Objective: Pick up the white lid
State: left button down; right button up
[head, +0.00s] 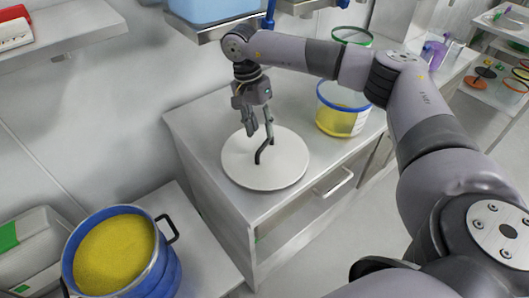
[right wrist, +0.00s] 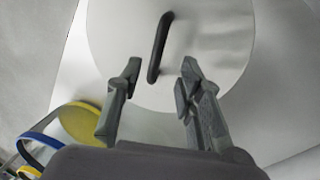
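The white lid (head: 285,168) is a round disc with a black handle (head: 264,150); it lies flat on a metal cabinet top in the head view. In the right wrist view the lid (right wrist: 215,45) fills the upper middle, with its handle (right wrist: 160,47) standing beyond the fingertips. My right gripper (head: 260,127) points down above the lid, close to the handle. The right wrist view shows its two fingers (right wrist: 158,75) apart with nothing between them. Whether a finger touches the handle cannot be told. My left gripper is not in view.
A clear bucket of yellow powder (head: 338,119) stands on the cabinet (head: 197,112), right of the lid. A blue pot of yellow powder (head: 161,270) with black handles stands at lower left. A shelf with a blue container (head: 212,10) hangs above the cabinet's back.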

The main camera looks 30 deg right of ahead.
aim_at(266, 140)
jog(key=shift+s+d+f+p, duration=0.2)
jog(key=shift+f, duration=0.75)
jog(key=shift+s+d+f+p, duration=0.15)
jog(key=shift+s+d+f, duration=0.1)
jog(key=shift+f, duration=0.75)
jog(key=shift+s+d+f+p, duration=0.15)
jog(key=shift+s+f+p, duration=0.05)
jog(key=shift+f, duration=0.75)
jog(key=shift+c, duration=0.3)
grip_shut()
